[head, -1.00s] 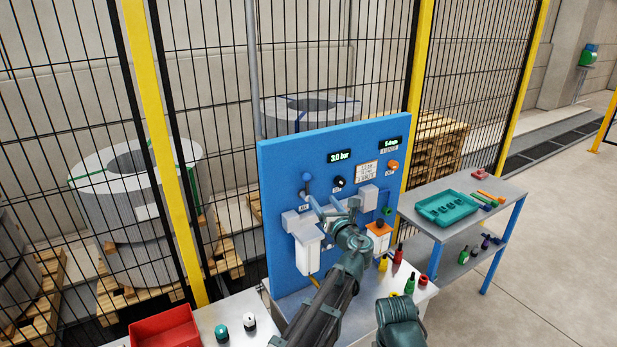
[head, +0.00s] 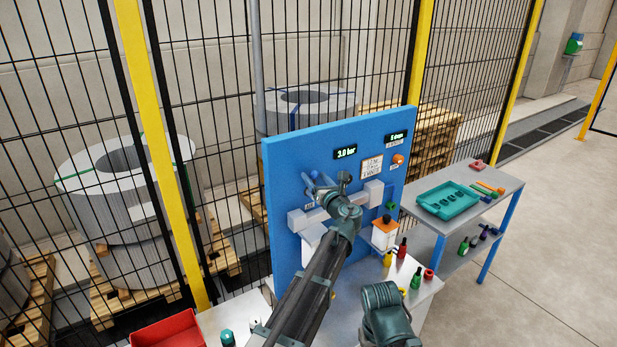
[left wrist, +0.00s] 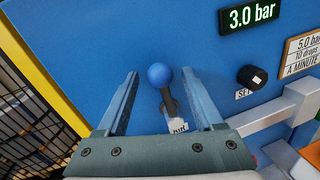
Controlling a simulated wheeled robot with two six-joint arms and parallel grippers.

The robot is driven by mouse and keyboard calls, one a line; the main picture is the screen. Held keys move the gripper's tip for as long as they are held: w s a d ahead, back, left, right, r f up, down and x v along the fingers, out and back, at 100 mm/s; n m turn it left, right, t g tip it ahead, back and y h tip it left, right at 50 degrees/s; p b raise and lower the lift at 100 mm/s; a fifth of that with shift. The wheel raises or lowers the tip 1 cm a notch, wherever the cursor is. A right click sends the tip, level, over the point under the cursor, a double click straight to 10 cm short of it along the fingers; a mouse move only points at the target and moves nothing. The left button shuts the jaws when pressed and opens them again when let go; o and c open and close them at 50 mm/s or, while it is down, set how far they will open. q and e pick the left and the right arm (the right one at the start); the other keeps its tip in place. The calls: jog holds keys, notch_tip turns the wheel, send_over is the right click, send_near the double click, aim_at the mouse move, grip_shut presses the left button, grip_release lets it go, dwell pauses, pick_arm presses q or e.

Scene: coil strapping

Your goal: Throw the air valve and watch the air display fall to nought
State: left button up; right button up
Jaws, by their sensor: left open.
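The air valve lever (left wrist: 167,95) has a blue ball knob (left wrist: 160,75) and stands out from the blue panel (head: 285,180). My left gripper (left wrist: 160,98) is open, with one finger on each side of the lever; I cannot tell whether either finger touches it. In the head view my left gripper (head: 325,187) covers most of the valve. The air display (head: 345,152) reads 3.0 bar, and it reads the same in the left wrist view (left wrist: 249,15). Of my right arm only a link shows at the bottom; its gripper is out of view.
A black knob (left wrist: 252,77) sits right of the valve. A drops display (head: 397,136) and an orange knob (head: 398,159) are at the panel's upper right. Bottles stand on the bench (head: 345,290). A side table (head: 500,182) bears a teal tray (head: 449,212). A wire fence stands behind.

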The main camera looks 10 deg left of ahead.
pick_arm(q)
grip_shut()
dwell(0.4)
dwell(1.1)
